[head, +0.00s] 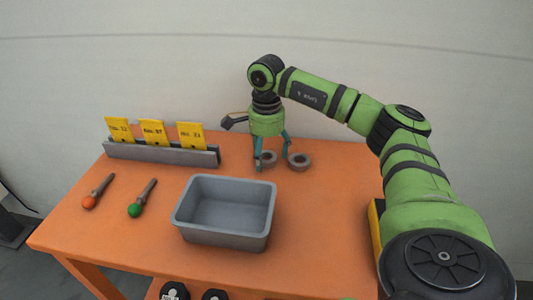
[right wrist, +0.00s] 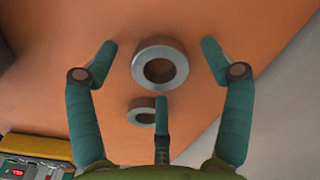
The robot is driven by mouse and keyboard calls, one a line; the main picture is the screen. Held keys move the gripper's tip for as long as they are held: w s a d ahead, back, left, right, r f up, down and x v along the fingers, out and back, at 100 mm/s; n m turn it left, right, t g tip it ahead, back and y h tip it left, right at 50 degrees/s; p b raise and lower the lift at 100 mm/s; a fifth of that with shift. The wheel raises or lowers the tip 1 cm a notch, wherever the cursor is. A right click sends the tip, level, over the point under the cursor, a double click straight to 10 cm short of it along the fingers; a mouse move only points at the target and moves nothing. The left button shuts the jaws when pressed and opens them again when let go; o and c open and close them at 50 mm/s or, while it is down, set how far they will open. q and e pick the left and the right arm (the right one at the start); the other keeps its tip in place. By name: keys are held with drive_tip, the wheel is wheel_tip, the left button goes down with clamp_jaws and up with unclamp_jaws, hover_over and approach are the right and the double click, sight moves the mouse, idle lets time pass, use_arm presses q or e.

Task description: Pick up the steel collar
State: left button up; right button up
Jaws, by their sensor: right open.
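Two grey ring-shaped collars lie flat near the back of the orange table. In the head view one (head: 300,167) is just right of my right gripper (head: 272,160), and the other (head: 269,164) is partly behind its fingers. The right gripper points down, open and empty, its fingers spread. In the right wrist view a larger-looking ring (right wrist: 160,50) sits between the two side fingertips, apart from them. A smaller-looking ring (right wrist: 134,114) is partly behind the middle finger. I cannot tell which is the steel collar. My left gripper is not in view.
A grey rack (head: 160,153) holds yellow cards (head: 154,132). An orange-ended tool (head: 98,192) and a green-ended tool (head: 142,199) lie at the left.

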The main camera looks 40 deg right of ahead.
drive_tip(key=c, duration=1.4)
drive_tip(key=shift+c, duration=0.2)
drive_tip(key=shift+r, duration=0.1)
drive_tip(key=shift+r, duration=0.5)
wheel_tip(320, 180, up, 3)
drive_tip(key=shift+w+f, duration=0.1)
drive_tip(key=shift+f, duration=0.05)
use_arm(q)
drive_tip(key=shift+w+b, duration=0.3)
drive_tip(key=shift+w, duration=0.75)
use_arm(e)
drive_tip(key=s+d+r, duration=0.1)
drive_tip(key=s+r, duration=0.6)
drive_tip(key=s, duration=0.4)
drive_tip(key=shift+s+d, duration=0.2)
drive_tip(key=shift+s, duration=0.2)
